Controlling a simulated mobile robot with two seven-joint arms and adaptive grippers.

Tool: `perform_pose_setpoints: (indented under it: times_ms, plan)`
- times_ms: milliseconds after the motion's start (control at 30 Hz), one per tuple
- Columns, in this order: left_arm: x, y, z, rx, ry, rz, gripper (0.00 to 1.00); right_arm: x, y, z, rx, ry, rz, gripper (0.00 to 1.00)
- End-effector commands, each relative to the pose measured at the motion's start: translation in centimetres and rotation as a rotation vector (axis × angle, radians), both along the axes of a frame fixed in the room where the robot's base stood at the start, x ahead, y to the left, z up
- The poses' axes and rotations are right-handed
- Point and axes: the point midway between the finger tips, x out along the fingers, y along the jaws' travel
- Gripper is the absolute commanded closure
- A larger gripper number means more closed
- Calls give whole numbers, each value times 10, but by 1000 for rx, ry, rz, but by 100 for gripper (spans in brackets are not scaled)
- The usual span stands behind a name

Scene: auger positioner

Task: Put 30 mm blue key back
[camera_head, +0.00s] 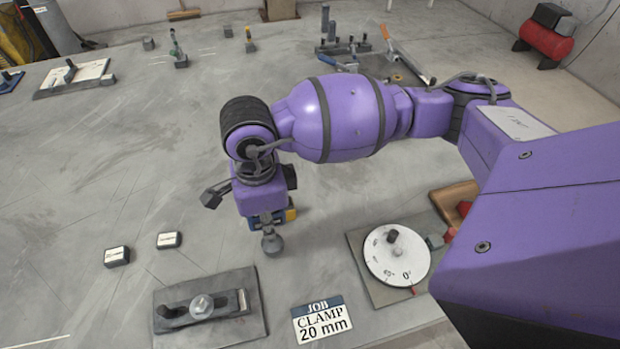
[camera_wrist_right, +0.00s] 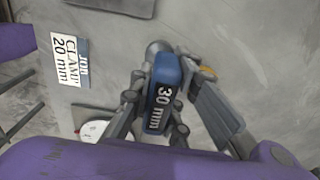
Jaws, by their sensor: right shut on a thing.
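The blue key (camera_wrist_right: 163,95), marked "30 mm", is between the fingers of my right gripper (camera_wrist_right: 162,80) in the wrist view. In the head view my right gripper (camera_head: 270,214) hangs over the bare table, and parts of the blue key (camera_head: 255,224) show at the fingers. A grey rounded piece (camera_head: 272,243) shows below the key; I cannot tell whether it belongs to it. I cannot tell the exact height above the table. My left gripper is not in view.
A "JOB CLAMP 20 mm" card (camera_head: 322,321), a slotted clamp plate (camera_head: 245,322) and a white dial (camera_head: 397,254) lie at the front. Two small labelled blocks (camera_head: 117,256) (camera_head: 169,240) lie left of the gripper. A grey table (camera_head: 110,160) has free room at left; tools stand behind.

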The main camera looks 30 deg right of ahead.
Motion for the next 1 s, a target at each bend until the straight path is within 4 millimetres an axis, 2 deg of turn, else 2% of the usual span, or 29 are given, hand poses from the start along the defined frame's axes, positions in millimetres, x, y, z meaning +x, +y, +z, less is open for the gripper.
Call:
perform_pose_setpoints:
  times_ms: [33,100,300,500,533,633,1000]
  plan:
    - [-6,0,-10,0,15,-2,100,-4,2,-16,1,9,2,100]
    - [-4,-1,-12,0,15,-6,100,-5,3,-22,1,7,2,100]
    - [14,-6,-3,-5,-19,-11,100,-4,3,-19,0,0,2,100]
    - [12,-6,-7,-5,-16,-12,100,-4,3,-24,0,1,2,100]
    - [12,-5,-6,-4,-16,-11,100,-4,3,-23,-1,1,2,80]
    - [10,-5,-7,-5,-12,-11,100,-4,3,-23,0,0,2,67]
    - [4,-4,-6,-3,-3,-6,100,-4,3,-18,0,-1,2,65]
